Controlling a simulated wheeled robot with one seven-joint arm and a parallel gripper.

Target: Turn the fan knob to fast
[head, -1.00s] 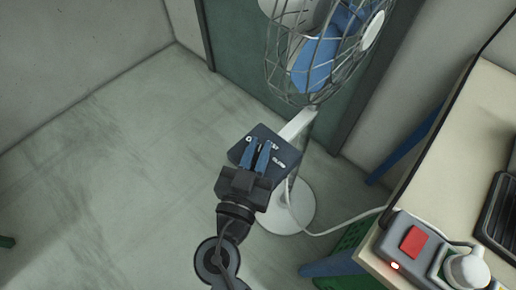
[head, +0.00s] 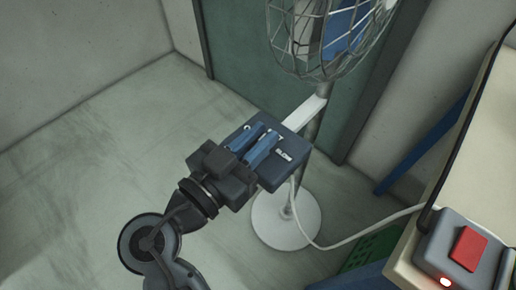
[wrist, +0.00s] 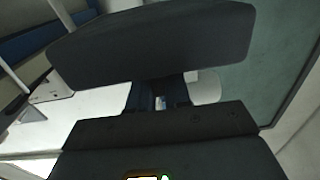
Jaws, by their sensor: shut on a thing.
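The fan (head: 325,35) stands on a pole with a round white base (head: 287,226). Its dark control box (head: 284,176) is on a white bracket on the pole, with white lettering that includes "SLOW" (head: 284,155). My gripper (head: 266,140) is at the box face, its two blue fingers close together and slanting up to the right. It is shut on the fan knob, which the fingers hide, so its setting cannot be read. In the wrist view the dark box (wrist: 150,45) spans the top, with my fingers (wrist: 157,94) reaching up to it.
A pale workbench (head: 485,170) stands at right, with a grey switch unit with a red button (head: 468,248) and a lit red lamp. A white cable (head: 350,243) runs from the fan to the bench. The floor (head: 90,170) at left is clear.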

